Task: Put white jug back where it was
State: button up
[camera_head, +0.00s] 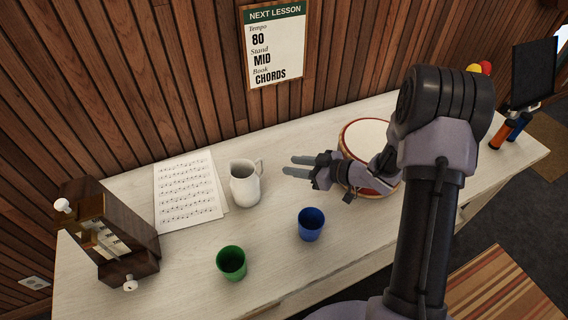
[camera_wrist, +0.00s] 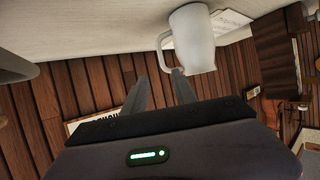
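The white jug (camera_head: 245,184) stands upright on the pale table, just right of the sheet music, with its handle toward the upper right. It also shows in the wrist view (camera_wrist: 192,42), upside down at the top, with its handle toward my fingers. My gripper (camera_head: 286,166) is to the right of the jug, pointing left at its handle side. Its fingers are apart with nothing visible between them; they also show in the wrist view (camera_wrist: 160,77). A gap separates the fingertips from the jug in the head view.
A blue cup (camera_head: 311,225) and a green cup (camera_head: 231,263) stand in front. Sheet music (camera_head: 187,190) and a brown metronome (camera_head: 108,235) are at left. A drum (camera_head: 365,137) is behind my gripper. A lesson sign (camera_head: 274,46) hangs on the wall.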

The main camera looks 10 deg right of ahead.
jog(key=w+d+r+m+t+h, duration=0.2)
jog(key=w+d+r+h, duration=0.25)
jog(key=r, duration=0.35)
jog(key=s+d+r+m+h, duration=0.2)
jog(key=s+r+m+h, duration=0.1)
jog(key=r, duration=0.3)
jog(key=s+d+r+m+h, duration=0.3)
jog(key=r+h, duration=0.1)
jog(key=r, duration=0.2)
jog(key=s+a+r+m+g+y, duration=0.1)
jog(key=s+a, duration=0.4)
jog(key=s, duration=0.8)
jog(key=s+a+r+m+g+y, duration=0.1)
jog(key=s+a+m, duration=0.4)
jog(key=s, duration=0.9)
jog(key=a+g+y, duration=0.1)
jog(key=g, duration=0.1)
jog(key=shift+s+a+g, duration=0.25)
jog(key=shift+a+g, duration=0.05)
jog(key=shift+f, duration=0.1)
jog(key=shift+f+b, duration=0.6)
jog(key=shift+b, duration=0.2)
